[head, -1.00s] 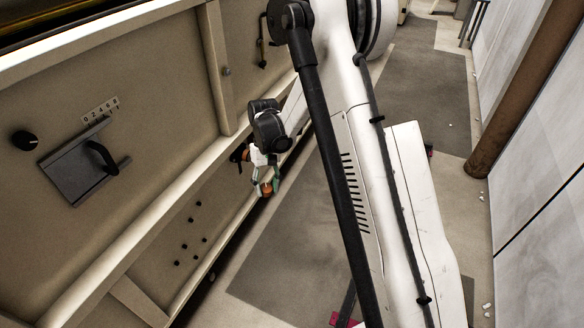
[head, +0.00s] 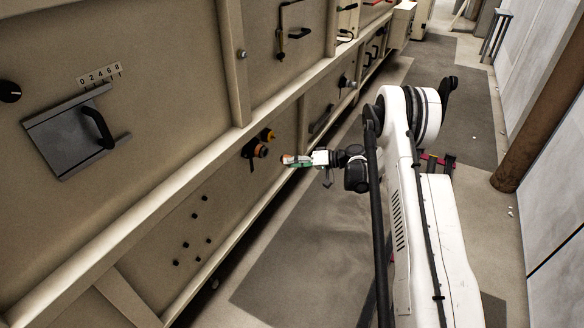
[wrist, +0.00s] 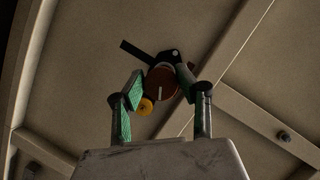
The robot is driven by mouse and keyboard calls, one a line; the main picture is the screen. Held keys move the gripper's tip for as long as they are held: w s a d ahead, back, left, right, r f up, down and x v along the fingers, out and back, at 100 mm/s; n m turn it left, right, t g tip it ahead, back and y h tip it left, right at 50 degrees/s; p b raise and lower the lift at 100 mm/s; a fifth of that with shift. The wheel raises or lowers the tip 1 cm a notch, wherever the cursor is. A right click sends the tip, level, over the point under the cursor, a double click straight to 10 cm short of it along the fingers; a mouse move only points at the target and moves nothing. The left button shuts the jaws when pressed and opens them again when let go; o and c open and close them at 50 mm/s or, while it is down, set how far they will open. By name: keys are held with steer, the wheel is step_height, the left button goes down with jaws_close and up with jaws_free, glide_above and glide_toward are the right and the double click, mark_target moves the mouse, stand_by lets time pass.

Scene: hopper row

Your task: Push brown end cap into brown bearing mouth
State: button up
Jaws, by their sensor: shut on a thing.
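My gripper (head: 287,160) points left at the panel in the head view, shut on the brown end cap (head: 285,159), which shows as a small orange-brown spot at the fingertips. In the wrist view a brown disc with a pale line, seemingly the end cap (wrist: 162,84), sits between the two green fingertips of my gripper (wrist: 160,86). The brown bearing (head: 262,151) stands out from the panel just left of the fingertips, with a visible gap between. In the wrist view its black housing (wrist: 168,58) shows behind the disc; its mouth is hidden.
A yellow-orange knob (head: 269,135) is beside the bearing; it also shows in the wrist view (wrist: 145,106). A grey plate with a black handle (head: 98,126) is farther left. The floor (head: 300,255) below is clear.

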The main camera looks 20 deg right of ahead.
stand_by(0.4)
steer(key=w+a, duration=0.3)
steer(key=a, duration=0.1)
steer(key=shift+w, duration=0.4)
steer(key=o, duration=0.5)
jaws_close()
